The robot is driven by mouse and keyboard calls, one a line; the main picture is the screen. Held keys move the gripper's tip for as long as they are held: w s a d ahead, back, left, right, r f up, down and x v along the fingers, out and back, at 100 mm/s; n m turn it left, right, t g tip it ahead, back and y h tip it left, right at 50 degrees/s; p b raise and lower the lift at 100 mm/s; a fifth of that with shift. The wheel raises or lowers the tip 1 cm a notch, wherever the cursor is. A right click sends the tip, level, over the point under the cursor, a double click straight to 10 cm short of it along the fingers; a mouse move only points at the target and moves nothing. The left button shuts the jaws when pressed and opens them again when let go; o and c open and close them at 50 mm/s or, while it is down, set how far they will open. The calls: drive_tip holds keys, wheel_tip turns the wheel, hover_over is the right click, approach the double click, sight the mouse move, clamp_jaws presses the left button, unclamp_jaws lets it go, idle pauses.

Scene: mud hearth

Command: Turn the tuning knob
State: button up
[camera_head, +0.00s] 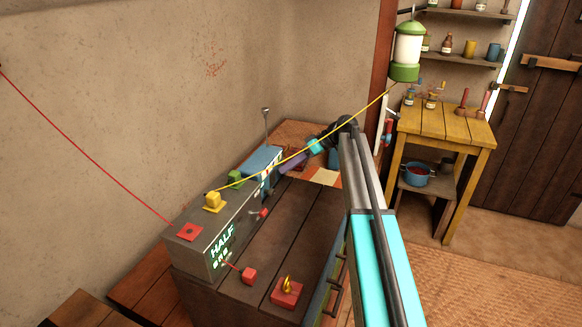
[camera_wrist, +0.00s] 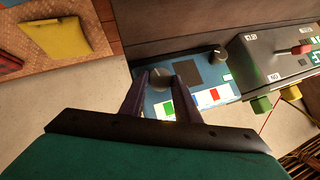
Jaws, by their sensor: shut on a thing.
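A blue box (camera_head: 260,160) with a thin antenna stands at the back of the dark table, against the wall. In the wrist view its blue front (camera_wrist: 152,103) carries a dark panel, coloured labels and two round dark knobs. My gripper (camera_wrist: 161,79) has its two dark purple fingers on either side of one knob (camera_wrist: 158,75) and is shut on it. The other knob (camera_wrist: 220,54) stands free near the grey box. No label shows which is the tuning knob. In the head view my gripper (camera_head: 278,171) reaches the blue box's front, and the knobs are not clear there.
A grey box (camera_head: 193,252) with a lit "HALF" display and coloured terminals stands beside the blue box. A yellow wire runs from its yellow terminal (camera_head: 213,202) to a green lantern (camera_head: 405,60). A red block (camera_head: 286,293) sits on the table (camera_head: 300,215). A yellow table (camera_head: 445,122) stands right.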

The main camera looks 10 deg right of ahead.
drive_tip(key=shift+s+a+f, duration=0.1)
drive_tip(key=shift+s, duration=0.05)
drive_tip(key=o, duration=1)
drive_tip(key=shift+o, duration=0.2)
drive_tip(key=shift+r+b, duration=0.4)
drive_tip(key=shift+r, duration=0.55)
drive_tip(key=shift+r+b, duration=0.3)
drive_tip(key=shift+r, duration=0.55)
drive_tip(key=s+r+b, duration=0.1)
drive_tip(key=s+b, duration=0.1)
drive_tip(key=s, duration=1.4)
drive_tip(key=shift+r+b, duration=0.25)
drive_tip(key=shift+b, duration=0.1)
